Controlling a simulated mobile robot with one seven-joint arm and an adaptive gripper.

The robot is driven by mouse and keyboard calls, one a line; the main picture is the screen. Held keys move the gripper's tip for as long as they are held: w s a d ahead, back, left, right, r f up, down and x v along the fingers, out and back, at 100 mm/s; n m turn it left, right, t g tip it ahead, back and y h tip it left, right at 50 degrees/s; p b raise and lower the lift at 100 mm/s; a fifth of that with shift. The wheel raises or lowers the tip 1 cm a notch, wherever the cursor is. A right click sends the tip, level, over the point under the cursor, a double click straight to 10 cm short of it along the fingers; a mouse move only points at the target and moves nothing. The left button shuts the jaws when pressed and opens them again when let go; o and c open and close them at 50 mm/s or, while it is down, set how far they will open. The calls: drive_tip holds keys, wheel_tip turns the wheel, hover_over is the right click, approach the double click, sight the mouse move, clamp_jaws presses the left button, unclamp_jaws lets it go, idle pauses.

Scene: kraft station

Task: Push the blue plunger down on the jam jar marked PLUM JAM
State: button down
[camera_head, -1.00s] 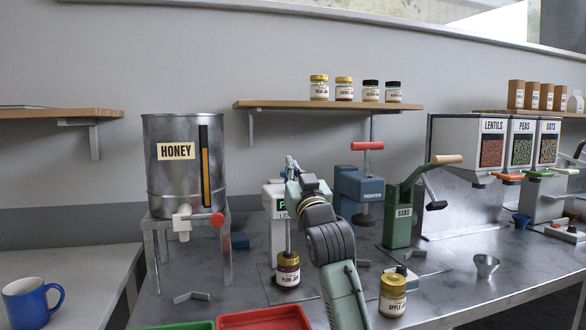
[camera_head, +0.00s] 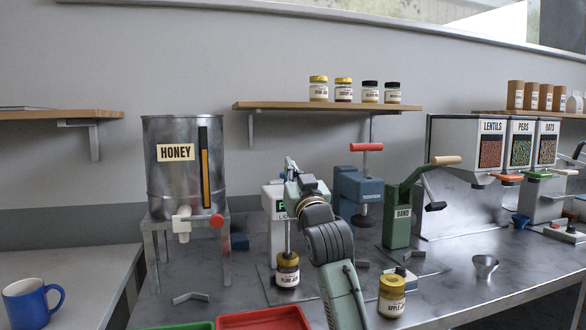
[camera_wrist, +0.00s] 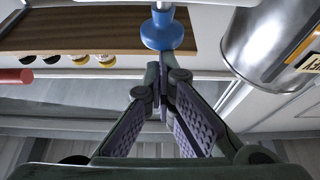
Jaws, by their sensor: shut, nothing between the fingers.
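The jar marked PLUM JAM (camera_head: 287,268) has a gold lid and stands upright under the white lid press (camera_head: 276,222) with a green display. A rod comes down from the press onto or just above the lid. In the wrist view the blue plunger (camera_wrist: 162,32) is a rounded blue knob on a pale stem. My gripper (camera_wrist: 160,80) is shut and empty, its tips close to the knob; I cannot tell if they touch.
A honey tank (camera_head: 183,160) on a stand is at left. A blue machine with a red handle (camera_head: 362,190) and a green BAND press (camera_head: 402,215) are at right. The APPLE jar (camera_head: 392,296) and red tray (camera_head: 264,318) are in front. A shelf (camera_head: 330,105) hangs behind.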

drive_tip(key=s+d+b, duration=0.1)
drive_tip(key=s+d, duration=0.1)
drive_tip(key=s, duration=0.7)
drive_tip(key=shift+d+b, duration=0.25)
drive_tip(key=shift+b, duration=0.15)
drive_tip(key=shift+s+r, duration=0.1)
drive_tip(key=shift+r, duration=0.05)
